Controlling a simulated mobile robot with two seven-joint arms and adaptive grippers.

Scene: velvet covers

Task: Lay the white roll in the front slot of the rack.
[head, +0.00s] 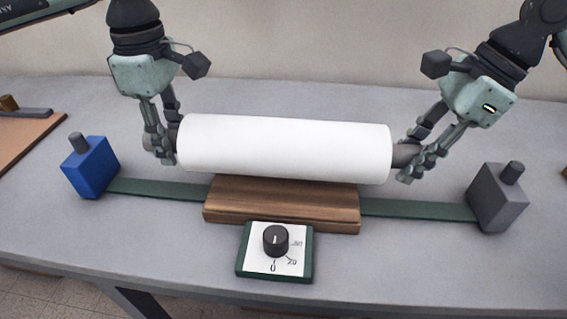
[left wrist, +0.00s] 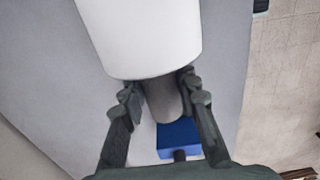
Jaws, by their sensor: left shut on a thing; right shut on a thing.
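The white roll (head: 285,148) lies level across the middle of the head view, with a grey core end sticking out on each side. My left gripper (head: 165,140) is shut on the left core end, which shows between its fingers in the left wrist view (left wrist: 162,102). My right gripper (head: 408,158) is shut on the right core end. A brown wooden block (head: 282,202), perhaps part of the rack, sits behind the dial box and below the roll. The roll hides its back part. I see no clear slot and cannot tell whether the roll touches the block.
A green strip (head: 420,208) runs along the table from a blue block (head: 90,170) to a grey block (head: 497,198), each with a peg on top. A dial box (head: 275,252) stands at the front. A brown board (head: 25,140) lies at the far left. The grey table is clear behind the roll.

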